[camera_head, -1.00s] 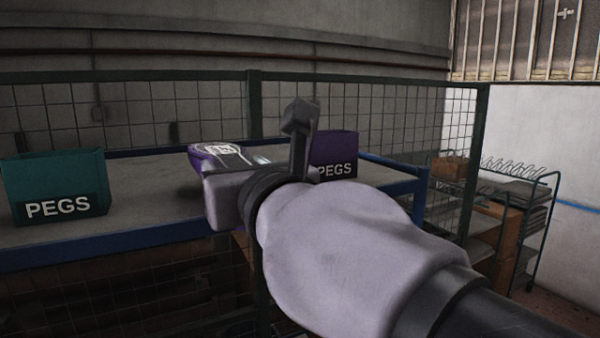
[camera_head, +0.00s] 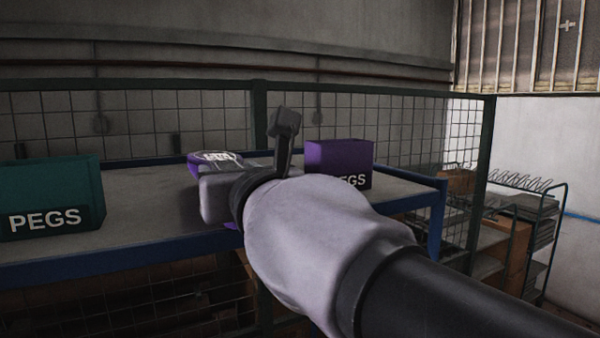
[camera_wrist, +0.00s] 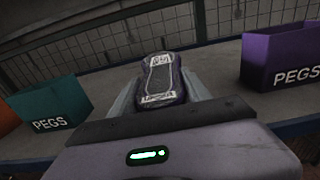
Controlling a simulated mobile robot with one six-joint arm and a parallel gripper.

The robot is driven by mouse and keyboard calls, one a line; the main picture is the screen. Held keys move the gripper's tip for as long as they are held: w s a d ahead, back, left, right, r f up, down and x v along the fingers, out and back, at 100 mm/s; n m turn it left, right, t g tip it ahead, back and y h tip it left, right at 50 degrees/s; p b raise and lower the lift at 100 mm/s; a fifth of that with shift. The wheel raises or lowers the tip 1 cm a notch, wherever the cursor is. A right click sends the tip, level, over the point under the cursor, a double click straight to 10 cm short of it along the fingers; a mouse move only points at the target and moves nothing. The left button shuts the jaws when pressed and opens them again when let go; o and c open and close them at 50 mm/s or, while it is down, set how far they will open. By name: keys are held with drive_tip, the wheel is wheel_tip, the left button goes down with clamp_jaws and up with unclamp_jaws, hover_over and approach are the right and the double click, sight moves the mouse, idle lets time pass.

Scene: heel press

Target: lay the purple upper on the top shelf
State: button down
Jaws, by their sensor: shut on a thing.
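The purple upper (camera_wrist: 163,78) is a shoe upper with white markings, held between the two fingers of my gripper (camera_wrist: 165,95) in the wrist view. In the head view the upper (camera_head: 215,157) shows only in part past my gripper (camera_head: 212,172), which hides the rest. The top shelf (camera_head: 150,190) is a grey board with a blue frame, and the upper is over it. I cannot tell whether the upper touches the board.
A teal PEGS box (camera_head: 50,195) stands on the shelf at left and a purple PEGS box (camera_head: 340,163) at right. An orange box edge (camera_wrist: 8,118) shows at far left in the wrist view. A mesh fence (camera_head: 180,120) runs behind. Bare board lies between the boxes.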

drive_tip(key=shift+w+a+f+b, duration=0.1)
drive_tip(key=shift+w+f+b, duration=0.1)
drive_tip(key=shift+f+b, duration=0.2)
drive_tip(key=shift+s+f, duration=0.1)
drive_tip(key=shift+f, duration=0.15)
drive_tip(key=shift+f+b, duration=0.2)
drive_tip(key=shift+b, duration=0.2)
drive_tip(key=shift+c, duration=2.1)
unclamp_jaws()
